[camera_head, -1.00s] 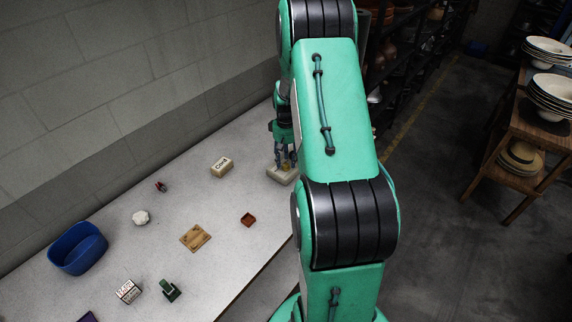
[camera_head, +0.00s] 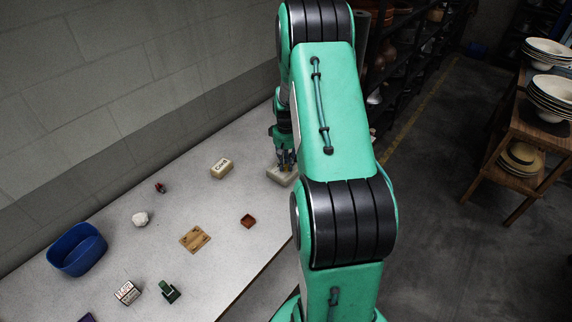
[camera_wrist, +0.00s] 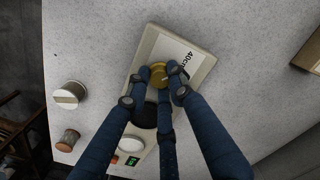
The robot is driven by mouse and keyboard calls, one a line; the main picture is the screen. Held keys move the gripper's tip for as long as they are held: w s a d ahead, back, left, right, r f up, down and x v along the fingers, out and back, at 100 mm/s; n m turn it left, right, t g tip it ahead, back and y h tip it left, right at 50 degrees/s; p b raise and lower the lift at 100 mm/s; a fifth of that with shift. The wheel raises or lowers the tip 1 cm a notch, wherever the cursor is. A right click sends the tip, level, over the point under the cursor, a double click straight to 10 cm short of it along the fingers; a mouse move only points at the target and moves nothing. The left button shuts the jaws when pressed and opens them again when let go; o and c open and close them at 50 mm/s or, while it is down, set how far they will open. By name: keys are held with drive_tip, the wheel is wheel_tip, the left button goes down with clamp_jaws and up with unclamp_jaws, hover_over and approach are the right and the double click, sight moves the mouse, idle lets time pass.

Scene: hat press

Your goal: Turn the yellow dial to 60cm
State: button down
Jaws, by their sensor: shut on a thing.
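The yellow dial (camera_wrist: 159,74) sits on a pale cream box in the wrist view. The box (camera_wrist: 152,43) has a white label reading "40cm" beside the dial. My gripper (camera_wrist: 158,80) has its blue fingers closed around the dial, hiding part of its rim. A dark round part (camera_wrist: 146,117) shows between the fingers, below the dial in the picture. In the head view the cream box (camera_head: 279,177) lies at the far end of the table, and my gripper (camera_head: 286,162) is down on it. The dial is hard to make out there.
A white block with lettering (camera_head: 221,169) stands left of the cream box. In the wrist view a white lidded pot (camera_wrist: 69,95) stands left of the box.

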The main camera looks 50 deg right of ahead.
sight(286, 166)
drive_tip(key=shift+m, duration=0.4)
drive_tip(key=m+p, duration=0.2)
drive_tip(key=m, duration=0.1)
drive_tip(key=shift+r+m, duration=0.15)
drive_tip(key=shift+m, duration=0.15)
drive_tip(key=m+p, duration=0.1)
drive_tip(key=m, duration=0.4)
drive_tip(key=shift+m, duration=0.3)
drive_tip(key=c, duration=1.5)
unclamp_jaws()
wheel_tip(286, 166, up, 12)
drive_tip(key=shift+f, duration=0.1)
